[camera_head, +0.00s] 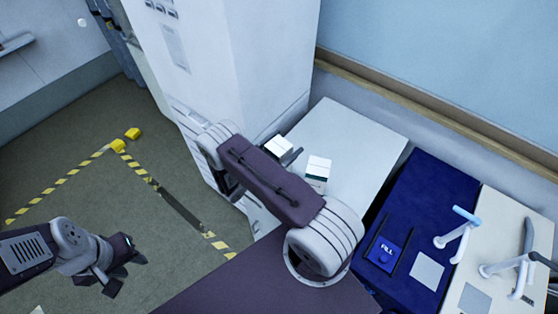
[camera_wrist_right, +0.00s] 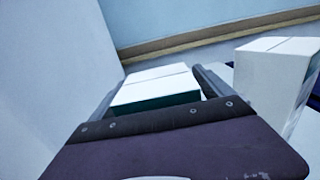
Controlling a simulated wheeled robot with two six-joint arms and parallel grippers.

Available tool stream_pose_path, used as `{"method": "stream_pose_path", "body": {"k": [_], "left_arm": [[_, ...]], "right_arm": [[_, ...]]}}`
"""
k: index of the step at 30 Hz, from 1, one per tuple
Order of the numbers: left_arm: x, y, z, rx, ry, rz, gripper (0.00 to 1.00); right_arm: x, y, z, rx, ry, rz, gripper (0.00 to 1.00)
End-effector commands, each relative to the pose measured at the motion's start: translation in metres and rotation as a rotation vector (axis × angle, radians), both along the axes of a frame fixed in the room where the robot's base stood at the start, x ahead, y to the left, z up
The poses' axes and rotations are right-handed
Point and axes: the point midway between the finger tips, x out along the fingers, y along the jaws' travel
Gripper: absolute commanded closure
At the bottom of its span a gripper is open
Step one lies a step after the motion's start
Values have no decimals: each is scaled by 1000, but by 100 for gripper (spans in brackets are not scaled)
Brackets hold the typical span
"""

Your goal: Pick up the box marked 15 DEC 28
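Two small white boxes are at the white table; no date marking is readable on either. One box (camera_head: 278,146) is by the left edge of the tabletop. In the right wrist view this box (camera_wrist_right: 155,88), white with a dark green side, lies between the two fingers of my right gripper (camera_wrist_right: 158,92). The fingers are close along its sides; I cannot tell if they press on it. The second box (camera_head: 318,168), with a green band, stands to the right and also shows in the wrist view (camera_wrist_right: 268,80). My left gripper (camera_head: 126,273) is open and empty over the floor.
The white table (camera_head: 352,140) is bare behind and right of the boxes. A tall white cabinet (camera_head: 250,60) stands close on the left. Yellow-black tape (camera_head: 60,184) marks the floor.

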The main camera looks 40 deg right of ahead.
Motion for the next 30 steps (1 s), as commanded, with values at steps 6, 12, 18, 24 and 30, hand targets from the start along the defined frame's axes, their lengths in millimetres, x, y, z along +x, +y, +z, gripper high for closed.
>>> {"method": "stream_pose_path", "body": {"k": [6,12,18,24,30], "left_arm": [[0,0,0,0,0,0,64],[0,0,0,0,0,0,64],[0,0,-1,0,0,0,64],[0,0,-6,0,0,0,64],[0,0,-16,0,0,0,64]], "right_arm": [[0,0,0,0,0,0,70],[0,1,1,-1,0,0,100],[0,1,2,-1,-1,0,100],[1,1,19,0,-3,0,100],[-15,12,51,0,2,5,100]]}}
